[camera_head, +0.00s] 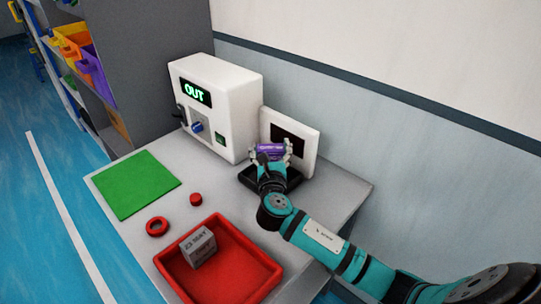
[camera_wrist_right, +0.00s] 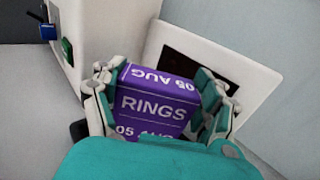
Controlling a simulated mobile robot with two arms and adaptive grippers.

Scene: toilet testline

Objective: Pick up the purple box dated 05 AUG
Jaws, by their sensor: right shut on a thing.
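The purple box (camera_head: 269,150) is at the black pad in front of the white panel. In the right wrist view the purple box (camera_wrist_right: 153,103) reads "RINGS" and "05 AUG". My right gripper (camera_head: 270,156) is shut on it, with one finger on each side of the box in the wrist view (camera_wrist_right: 160,103). I cannot tell whether the box touches the black pad (camera_head: 285,184). My left gripper is not in view.
A white machine (camera_head: 240,107) showing "OUT" stands at the back of the grey table (camera_head: 135,222). A red tray (camera_head: 265,262) holds a grey box marked "23 MAY" (camera_head: 199,248). A green mat (camera_head: 135,184), a red ring (camera_head: 157,226) and a small red piece (camera_head: 196,199) lie on the table.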

